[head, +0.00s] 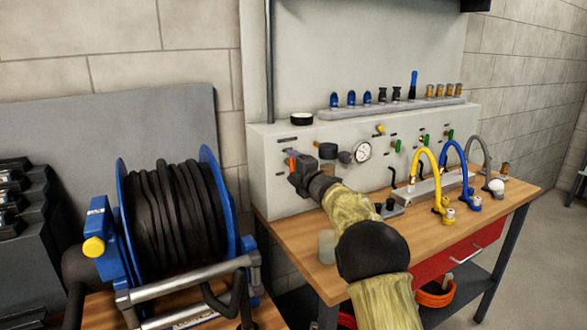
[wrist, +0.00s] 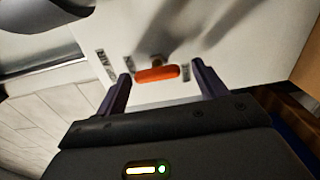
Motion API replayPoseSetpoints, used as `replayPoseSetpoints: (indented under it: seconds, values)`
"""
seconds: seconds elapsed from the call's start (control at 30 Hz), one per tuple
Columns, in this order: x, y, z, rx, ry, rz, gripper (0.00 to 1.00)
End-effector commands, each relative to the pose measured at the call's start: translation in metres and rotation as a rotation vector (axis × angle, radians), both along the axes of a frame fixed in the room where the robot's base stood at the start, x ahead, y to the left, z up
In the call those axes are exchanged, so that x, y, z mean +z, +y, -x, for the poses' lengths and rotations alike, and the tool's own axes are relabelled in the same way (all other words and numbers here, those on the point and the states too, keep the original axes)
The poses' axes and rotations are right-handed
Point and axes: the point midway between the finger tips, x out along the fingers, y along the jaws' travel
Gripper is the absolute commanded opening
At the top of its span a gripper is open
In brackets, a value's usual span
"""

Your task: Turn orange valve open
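The orange valve handle (wrist: 157,74) shows in the wrist view as a short bar on the pale panel, lying nearly level in that picture. A brass-coloured stem shows just above it. My gripper (wrist: 161,84) has its two dark fingers wide apart, one on each side of the handle, with gaps left between. In the head view the orange handle (head: 291,162) is a small bit of orange beside my gripper (head: 290,176), at the left end of the panel front. My gripper hides most of it there. I cannot tell whether the fingers touch the panel.
The panel (head: 272,196) stands on a wooden bench (head: 279,234). A pressure gauge (head: 362,152), green valves and yellow, blue and grey hoses (head: 425,160) are to the right. A blue hose reel (head: 125,215) stands close on the left.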

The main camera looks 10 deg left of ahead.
Motion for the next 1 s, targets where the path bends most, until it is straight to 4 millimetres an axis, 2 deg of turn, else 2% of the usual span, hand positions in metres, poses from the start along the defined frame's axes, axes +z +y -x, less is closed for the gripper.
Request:
replayPoseSetpoints:
  seconds: [0.27,0.43,1.0]
  values:
    - [0.002,-0.002,0.002,-0.001,-0.002,-0.003,0.71]
    - [0.001,-0.009,0.012,-0.001,-0.002,-0.001,0.71]
    - [0.001,-0.053,0.077,-0.002,-0.001,-0.003,0.71]
